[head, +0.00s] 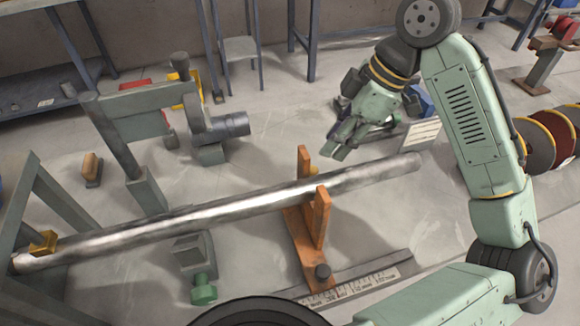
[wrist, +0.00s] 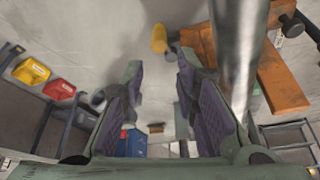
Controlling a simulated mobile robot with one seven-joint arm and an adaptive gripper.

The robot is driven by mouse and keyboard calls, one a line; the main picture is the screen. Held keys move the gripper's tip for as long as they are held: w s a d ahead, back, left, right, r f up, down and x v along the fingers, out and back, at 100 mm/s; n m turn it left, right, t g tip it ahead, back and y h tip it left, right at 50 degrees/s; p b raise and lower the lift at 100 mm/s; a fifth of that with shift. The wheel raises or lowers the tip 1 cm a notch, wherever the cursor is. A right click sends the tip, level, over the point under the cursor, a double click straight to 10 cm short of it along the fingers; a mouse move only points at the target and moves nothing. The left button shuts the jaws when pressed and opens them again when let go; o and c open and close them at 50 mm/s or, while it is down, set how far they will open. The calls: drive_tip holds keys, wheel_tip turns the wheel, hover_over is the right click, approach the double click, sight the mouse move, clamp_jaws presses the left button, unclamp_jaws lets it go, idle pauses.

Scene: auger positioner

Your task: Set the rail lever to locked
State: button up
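A long metal tube (head: 235,209) lies across an orange cradle (head: 306,250) with two uprights. The cradle's foot, with a dark knob (head: 322,271), reaches down to a scaled rail (head: 355,280). My gripper (head: 340,148) is above and behind the tube. In the wrist view its fingers (wrist: 158,92) are apart and empty.
The tube (wrist: 238,45) passes close by the right finger in the wrist view. A grey machine (head: 135,118) stands at left, and reddish discs (head: 548,138) at right.

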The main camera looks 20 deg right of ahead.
sight(314, 169)
drive_tip(key=p+x, duration=0.1)
drive_tip(key=x, duration=0.9)
drive_tip(key=shift+f, duration=0.2)
drive_tip(key=shift+c, duration=0.2)
clamp_jaws()
